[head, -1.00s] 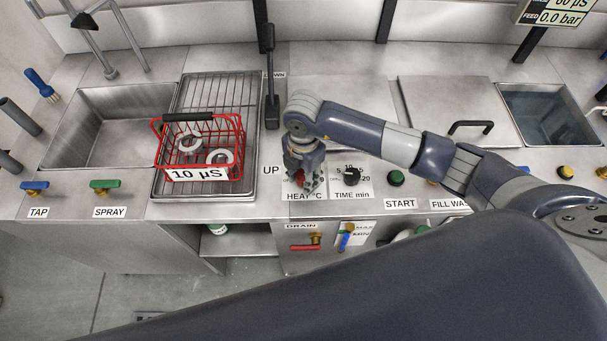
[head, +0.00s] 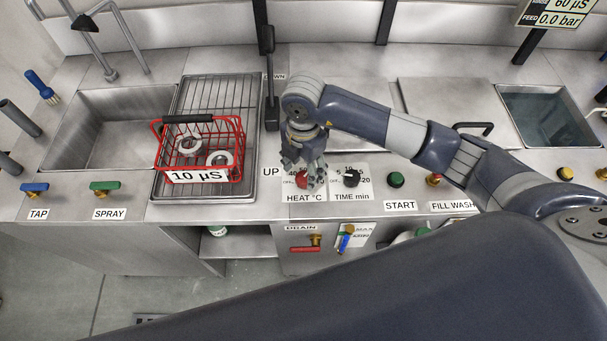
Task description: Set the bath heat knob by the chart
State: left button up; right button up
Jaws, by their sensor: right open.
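The red heat knob (head: 302,178) sits on a white plate marked HEAT °C (head: 304,197) at the bench's front. My right gripper (head: 312,182) is open at the knob, its fingers partly in front of the knob and its scale. I cannot tell whether the fingers touch it. The knob's exact setting is too small and covered to read. The black time knob (head: 351,177) is just to its right. No chart for the bath heat can be made out. My left gripper is not in view.
A red basket (head: 238,150) holding rings, tagged 10 µS, stands on the wire rack at left. A black lever (head: 270,90) rises beside it. A green start button (head: 396,179) is right of the knobs. A sink (head: 105,125) is at far left.

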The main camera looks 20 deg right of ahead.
aim_at(303, 177)
notch_tip(303, 177, up, 8)
jog(key=shift+f, duration=0.25)
dwell(0.5)
